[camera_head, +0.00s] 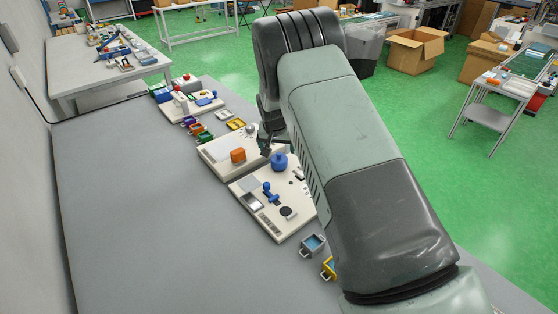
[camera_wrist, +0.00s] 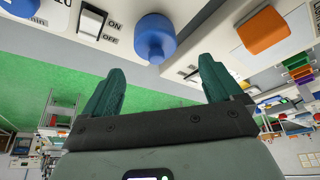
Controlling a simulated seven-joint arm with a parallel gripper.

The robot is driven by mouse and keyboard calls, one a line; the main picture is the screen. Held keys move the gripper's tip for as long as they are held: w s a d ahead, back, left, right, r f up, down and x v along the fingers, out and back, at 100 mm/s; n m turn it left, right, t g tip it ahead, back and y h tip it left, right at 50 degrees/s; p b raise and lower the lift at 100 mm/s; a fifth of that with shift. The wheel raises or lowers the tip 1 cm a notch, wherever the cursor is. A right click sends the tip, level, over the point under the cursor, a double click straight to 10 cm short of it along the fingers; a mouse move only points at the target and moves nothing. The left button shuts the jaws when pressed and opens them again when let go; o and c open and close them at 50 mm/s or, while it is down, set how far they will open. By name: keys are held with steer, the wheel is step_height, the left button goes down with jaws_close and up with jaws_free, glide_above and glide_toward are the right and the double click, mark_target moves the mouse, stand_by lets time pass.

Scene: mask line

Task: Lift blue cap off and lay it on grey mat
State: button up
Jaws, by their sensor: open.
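The blue cap (camera_head: 279,161) is a round knob-like piece standing at the back edge of the near pale panel. It also shows in the wrist view (camera_wrist: 155,38), at the top middle, just beyond my fingertips. What lies under it is hidden. A flat light grey patch (camera_head: 249,184) on the same panel's left part looks like the grey mat, and it appears bare. My gripper (camera_head: 267,147) is beside the cap, to its upper left in the head view. In the wrist view my two green fingers (camera_wrist: 160,68) are spread apart with nothing between them.
The near panel also carries a blue lever (camera_head: 269,191), a black disc (camera_head: 286,211) and an ON/OFF rocker switch (camera_wrist: 91,22). An orange block (camera_head: 238,155) sits on the neighbouring panel. Small coloured bins (camera_head: 205,137) stand beyond. The grey table (camera_head: 150,220) is clear at left.

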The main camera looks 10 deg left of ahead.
mark_target(279, 153)
steer(key=shift+s+d+x, duration=0.1)
steer(key=shift+x, duration=1.25)
steer(key=shift+s+d+x, duration=0.1)
steer(key=shift+x, duration=1.3)
steer(key=c, duration=1.1)
